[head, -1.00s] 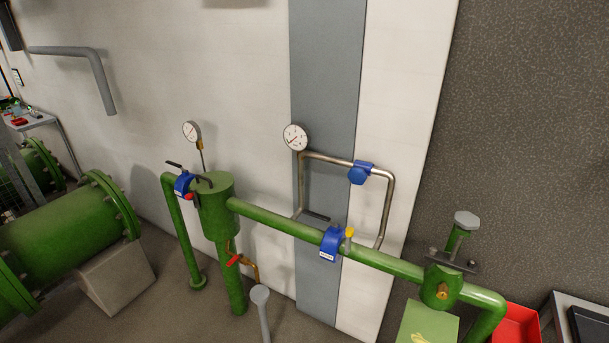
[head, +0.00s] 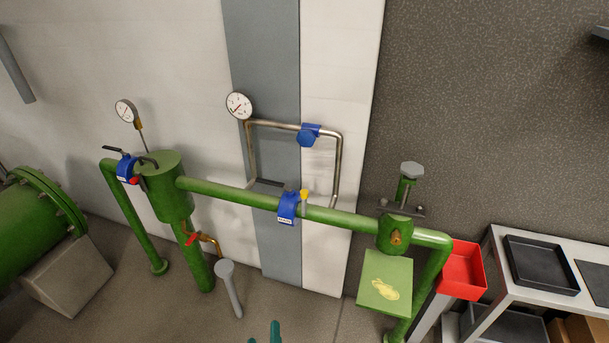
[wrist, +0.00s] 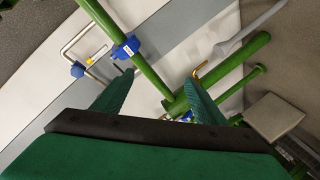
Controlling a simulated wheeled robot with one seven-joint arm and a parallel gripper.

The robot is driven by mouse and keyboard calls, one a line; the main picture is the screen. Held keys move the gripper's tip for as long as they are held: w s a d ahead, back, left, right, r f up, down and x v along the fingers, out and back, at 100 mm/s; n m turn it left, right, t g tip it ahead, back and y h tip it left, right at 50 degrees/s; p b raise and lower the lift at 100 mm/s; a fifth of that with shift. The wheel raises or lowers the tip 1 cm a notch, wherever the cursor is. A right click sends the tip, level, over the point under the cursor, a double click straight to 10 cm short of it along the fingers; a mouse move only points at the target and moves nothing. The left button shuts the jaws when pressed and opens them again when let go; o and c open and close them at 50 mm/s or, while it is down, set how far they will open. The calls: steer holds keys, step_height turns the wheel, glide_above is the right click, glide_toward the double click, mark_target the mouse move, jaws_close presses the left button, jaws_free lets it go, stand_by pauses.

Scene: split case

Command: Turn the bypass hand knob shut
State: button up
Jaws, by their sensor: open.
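A blue hand knob (head: 309,135) sits on the top run of the thin steel bypass loop (head: 338,165), above the green main pipe. It also shows small at the left of the wrist view (wrist: 77,70). My gripper's teal fingertips (head: 264,336) just show at the bottom edge of the head view. In the wrist view my gripper (wrist: 160,88) is open and empty, its fingers apart, clear of the knob.
A dial gauge (head: 239,105) stands at the loop's left corner. A green strainer pot (head: 165,188) with blue-bodied valve (head: 126,168) is at left. A grey funnel-topped pipe (head: 228,280) rises from the floor. At right are a red bin (head: 462,270) and a bench (head: 508,288).

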steer(key=w+a+r+n, duration=0.1)
steer(key=w+r+n, duration=0.15)
steer(key=w, duration=0.45)
steer(key=w+a+r+n, duration=0.2)
steer(key=w+n, duration=0.2)
steer(key=w, duration=0.3)
steer(key=n+t+h, duration=0.2)
steer(key=n+h, duration=0.5)
steer(key=n, duration=0.8)
glide_toward(305, 140)
steer(key=x, duration=1)
steer(key=shift+w, duration=0.1)
steer(key=c, duration=1)
